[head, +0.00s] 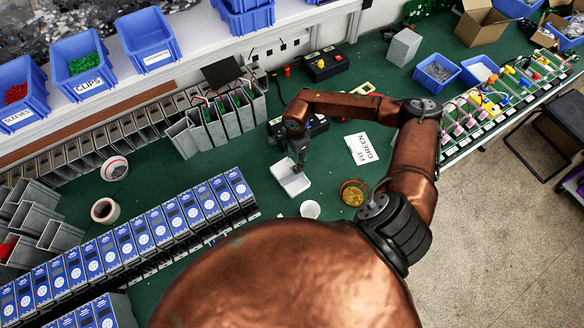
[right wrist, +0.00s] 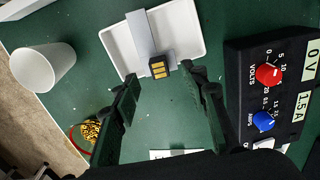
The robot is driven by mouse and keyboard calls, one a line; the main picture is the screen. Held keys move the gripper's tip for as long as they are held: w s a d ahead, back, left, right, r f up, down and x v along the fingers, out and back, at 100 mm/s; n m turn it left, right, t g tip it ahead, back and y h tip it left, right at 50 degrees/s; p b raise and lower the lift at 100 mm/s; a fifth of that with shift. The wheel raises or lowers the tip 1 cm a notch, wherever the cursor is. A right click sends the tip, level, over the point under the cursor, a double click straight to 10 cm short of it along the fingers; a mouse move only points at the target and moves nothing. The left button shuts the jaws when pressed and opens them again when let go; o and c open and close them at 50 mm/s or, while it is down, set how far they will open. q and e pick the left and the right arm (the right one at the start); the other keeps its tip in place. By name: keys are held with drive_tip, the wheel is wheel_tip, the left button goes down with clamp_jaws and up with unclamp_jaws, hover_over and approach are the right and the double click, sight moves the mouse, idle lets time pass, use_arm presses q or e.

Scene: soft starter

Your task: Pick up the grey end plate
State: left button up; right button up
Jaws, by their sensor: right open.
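A small black piece with gold contacts (right wrist: 158,69) sits at the plate's lower end, by the tray's near edge. The white tray also shows in the head view (head: 283,176) on the green bench; the plate is too small to make out there. My right gripper (right wrist: 162,84) is open and empty, its fingertips apart on either side of the black piece and just short of the plate. It also shows over the tray in the head view (head: 299,168). My left gripper is out of view.
A black power supply (right wrist: 270,90) stands right of the tray in the wrist view. A white cup (head: 310,209) and a round container of brass-coloured bits (head: 353,194) stand near the tray. A row of blue-fronted units (head: 160,228) lies to the left. A white label card (head: 361,149) lies right.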

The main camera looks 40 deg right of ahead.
drive_tip(key=shift+s+d+f, duration=0.15)
drive_tip(key=shift+f, duration=0.25)
drive_tip(key=f, duration=0.1)
drive_tip(key=f+p, duration=0.1)
drive_tip(key=f, duration=0.1)
drive_tip(key=f+p, duration=0.1)
drive_tip(key=shift+d+f, duration=0.2)
drive_tip(key=shift+d, duration=0.2)
drive_tip(key=shift+f, duration=0.3)
drive_tip(key=shift+c, duration=0.3)
clamp_jaws()
